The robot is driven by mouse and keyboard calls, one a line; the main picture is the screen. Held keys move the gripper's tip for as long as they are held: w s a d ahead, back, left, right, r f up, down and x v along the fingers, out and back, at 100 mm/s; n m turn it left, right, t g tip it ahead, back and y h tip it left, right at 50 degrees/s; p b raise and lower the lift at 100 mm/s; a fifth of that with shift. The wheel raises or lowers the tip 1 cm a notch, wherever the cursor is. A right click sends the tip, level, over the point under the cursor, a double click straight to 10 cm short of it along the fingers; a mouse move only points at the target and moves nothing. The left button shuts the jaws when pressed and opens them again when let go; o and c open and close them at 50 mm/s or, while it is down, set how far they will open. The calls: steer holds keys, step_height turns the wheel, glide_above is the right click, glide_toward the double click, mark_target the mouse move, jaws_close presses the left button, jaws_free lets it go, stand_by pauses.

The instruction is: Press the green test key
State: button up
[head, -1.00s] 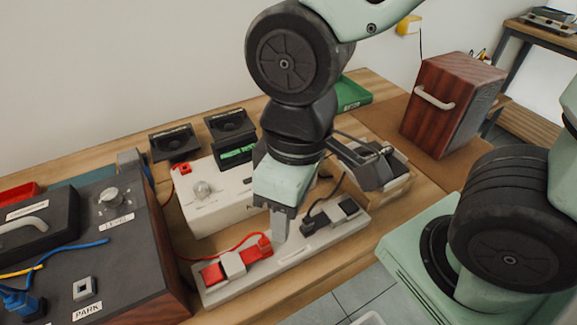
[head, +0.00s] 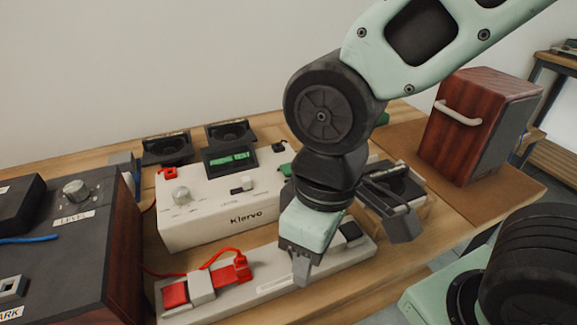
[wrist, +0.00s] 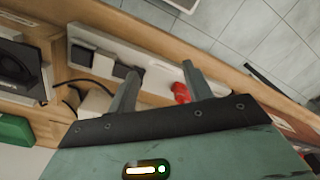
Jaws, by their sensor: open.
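A white box marked Klervo (head: 200,225) stands on the bench, with a lit green display (head: 229,158) at its back whose text seems to read "press test". A green key (head: 287,170) shows at the box's right end, partly hidden behind my arm. My gripper (head: 300,268) points down in front of the box, over the power strip, open and empty. In the wrist view its two fingers (wrist: 160,80) stand apart with nothing between them. A green block (wrist: 15,130) shows at that view's lower left; I cannot tell whether it is the key.
The grey power strip (head: 275,287) with a red plug (head: 241,268) lies along the bench front. A dark panel box (head: 75,255) stands left, a black device (head: 392,185) right of my gripper, and a wooden cabinet (head: 475,125) farther right. Two black speaker-like units (head: 230,133) stand behind.

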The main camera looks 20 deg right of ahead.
jaws_close()
stand_by(1.7)
